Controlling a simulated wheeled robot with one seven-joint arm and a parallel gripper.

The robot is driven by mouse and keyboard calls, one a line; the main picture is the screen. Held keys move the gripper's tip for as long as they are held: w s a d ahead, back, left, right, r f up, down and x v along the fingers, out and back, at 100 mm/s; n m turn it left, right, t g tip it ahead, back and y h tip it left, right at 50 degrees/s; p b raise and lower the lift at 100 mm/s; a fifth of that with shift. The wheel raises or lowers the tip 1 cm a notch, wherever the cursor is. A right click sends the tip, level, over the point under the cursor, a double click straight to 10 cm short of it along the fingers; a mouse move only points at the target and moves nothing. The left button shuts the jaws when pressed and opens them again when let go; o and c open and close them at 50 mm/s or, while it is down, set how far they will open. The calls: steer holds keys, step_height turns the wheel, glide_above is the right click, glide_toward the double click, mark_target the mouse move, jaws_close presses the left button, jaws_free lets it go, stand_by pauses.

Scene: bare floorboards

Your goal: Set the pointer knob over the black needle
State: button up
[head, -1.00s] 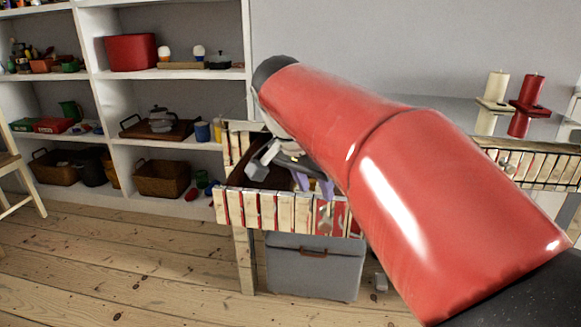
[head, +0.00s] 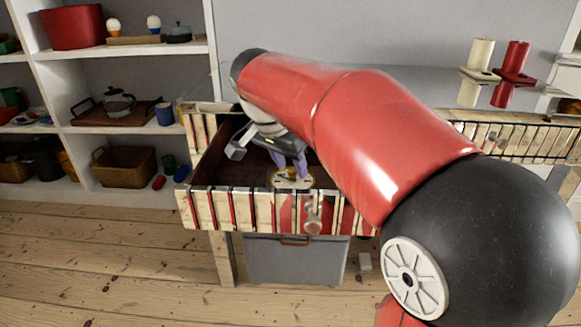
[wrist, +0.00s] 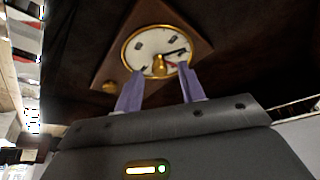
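The dial shows in the wrist view with a white face (wrist: 143,46) and gold rim, on a brown wooden board (wrist: 113,65). A gold pointer knob (wrist: 159,66) stands at its lower middle. A black needle (wrist: 176,52) points to the right and slightly up. A small red mark lies below it, partly hidden by a finger. My gripper (wrist: 159,72) is open, its two purple fingers apart on either side of the knob. In the head view my gripper (head: 290,176) reaches down to the dial (head: 306,181) inside an open drawer; the needle is too small to tell there.
The open drawer has a striped wooden front (head: 255,211) and dark inside (head: 213,167). A small brass knob (wrist: 110,86) sits on the dial's board. A grey box (head: 295,262) stands below, shelves (head: 140,49) at left, and candles (head: 514,66) at back right.

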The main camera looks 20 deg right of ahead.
steer(key=shift+w+d+f, duration=0.1)
steer(key=shift+d+f, duration=0.05)
steer(key=shift+f, duration=0.35)
steer(key=shift+c, duration=0.2)
jaws_close()
steer(key=shift+n, duration=0.4)
steer(key=n, duration=0.2)
steer(key=n+t+y, duration=0.1)
steer(key=n, duration=0.1)
steer(key=shift+y, duration=0.3)
steer(key=n+y, duration=0.1)
steer(key=n, duration=0.1)
steer(key=n+y+p, duration=0.1)
steer(key=n, duration=0.2)
steer(key=shift+d+n+t, duration=0.2)
steer(key=shift+n+t, duration=0.1)
steer(key=shift+t, duration=0.1)
